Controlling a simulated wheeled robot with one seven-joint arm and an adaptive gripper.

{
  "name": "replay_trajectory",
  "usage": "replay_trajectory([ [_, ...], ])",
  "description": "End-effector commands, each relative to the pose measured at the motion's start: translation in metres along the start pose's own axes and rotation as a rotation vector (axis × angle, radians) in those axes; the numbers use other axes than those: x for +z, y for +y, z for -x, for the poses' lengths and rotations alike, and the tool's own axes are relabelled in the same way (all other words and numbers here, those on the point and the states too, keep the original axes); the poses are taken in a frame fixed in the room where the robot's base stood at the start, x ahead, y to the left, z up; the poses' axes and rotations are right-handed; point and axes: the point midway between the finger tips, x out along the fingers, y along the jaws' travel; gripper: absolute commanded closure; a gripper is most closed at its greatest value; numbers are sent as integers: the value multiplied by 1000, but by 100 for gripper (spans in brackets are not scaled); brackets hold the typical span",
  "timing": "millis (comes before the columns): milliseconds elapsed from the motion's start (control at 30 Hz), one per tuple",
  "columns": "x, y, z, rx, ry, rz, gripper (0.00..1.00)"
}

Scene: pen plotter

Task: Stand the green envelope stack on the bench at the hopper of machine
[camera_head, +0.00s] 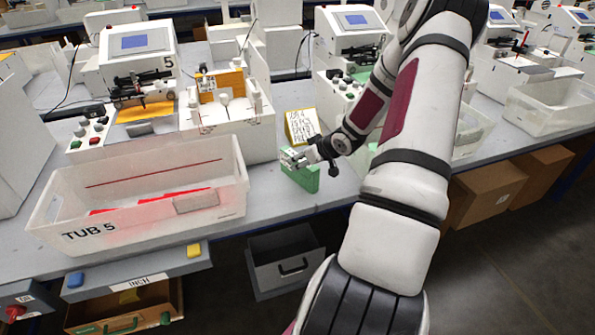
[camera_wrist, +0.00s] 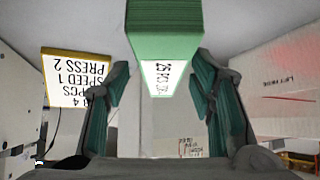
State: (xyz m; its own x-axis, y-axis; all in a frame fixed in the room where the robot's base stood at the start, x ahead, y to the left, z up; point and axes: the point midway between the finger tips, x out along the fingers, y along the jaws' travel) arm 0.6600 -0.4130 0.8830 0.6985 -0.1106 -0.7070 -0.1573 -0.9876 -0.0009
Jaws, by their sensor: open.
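The green envelope stack (camera_head: 305,178) stands on the grey bench near its front edge, right of the TUB 5 tub. In the wrist view the stack (camera_wrist: 165,32) is at the top middle, with a white printed band facing me. My gripper (camera_head: 293,157) is at the stack's upper part in the head view. In the wrist view my gripper (camera_wrist: 158,85) is open, one finger on each side of the stack, with gaps showing. Machine 5 (camera_head: 135,60) stands behind the tub; the upright holder beside it, perhaps its hopper, has an orange stack (camera_head: 222,84).
The translucent TUB 5 tub (camera_head: 140,226) is close left of the stack. A yellow-edged job card (camera_head: 302,125) stands just behind the stack and also shows in the wrist view (camera_wrist: 75,78). Another machine (camera_head: 350,35) is behind my arm. A grey open bin (camera_head: 285,262) sits below the bench.

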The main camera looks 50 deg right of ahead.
Motion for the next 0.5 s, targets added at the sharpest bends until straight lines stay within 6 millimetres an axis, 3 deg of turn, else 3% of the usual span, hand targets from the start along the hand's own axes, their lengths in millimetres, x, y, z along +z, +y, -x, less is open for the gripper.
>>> replay_trajectory([
  [167, -1, -1, -10, -1, 0, 2, 50],
  [500, -4, -2, -53, -1, 0, 1, 50],
])
